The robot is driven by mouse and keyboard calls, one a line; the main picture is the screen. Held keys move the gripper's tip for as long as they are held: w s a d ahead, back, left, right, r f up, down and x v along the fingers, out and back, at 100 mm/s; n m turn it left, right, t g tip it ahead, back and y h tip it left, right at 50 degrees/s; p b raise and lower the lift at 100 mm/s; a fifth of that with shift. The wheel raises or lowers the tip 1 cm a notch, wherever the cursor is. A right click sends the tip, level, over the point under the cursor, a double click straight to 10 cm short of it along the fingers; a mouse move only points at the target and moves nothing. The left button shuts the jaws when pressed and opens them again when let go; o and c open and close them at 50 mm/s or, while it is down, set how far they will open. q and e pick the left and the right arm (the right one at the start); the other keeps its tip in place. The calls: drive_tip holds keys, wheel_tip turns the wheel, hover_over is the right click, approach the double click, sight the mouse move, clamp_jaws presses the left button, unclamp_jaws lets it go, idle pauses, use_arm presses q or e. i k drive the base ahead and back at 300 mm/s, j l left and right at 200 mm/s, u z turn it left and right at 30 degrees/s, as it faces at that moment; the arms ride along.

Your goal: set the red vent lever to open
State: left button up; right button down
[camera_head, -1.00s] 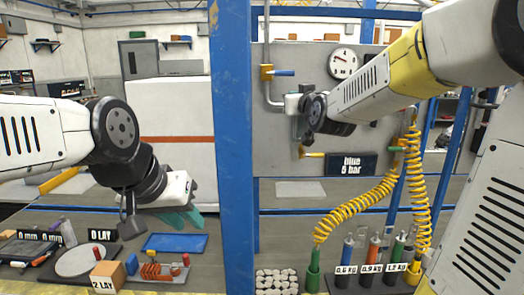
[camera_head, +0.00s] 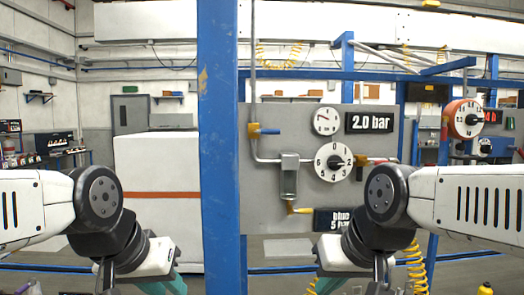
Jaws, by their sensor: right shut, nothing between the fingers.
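The red vent lever (camera_head: 380,160) shows on the grey panel (camera_head: 270,185), just right of the numbered dial. It looks about horizontal on a yellow body, and part of it is hard to make out behind my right arm. My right gripper (camera_head: 328,286) is low in front of the panel, below and left of the lever and clear of it. Its teal fingers are shut and empty, cut by the lower edge. My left gripper (camera_head: 168,287) is low at the left, far from the lever. Its fingertips are cut off, so its opening is unclear.
A blue-handled valve (camera_head: 268,131) and a yellow lever (camera_head: 300,211) are on the panel. A numbered dial (camera_head: 333,163), a gauge (camera_head: 326,121) and a "2.0 bar" sign (camera_head: 369,122) are beside them. A blue post (camera_head: 217,190) stands between my arms.

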sight(381, 163)
drive_tip(key=z, duration=1.1)
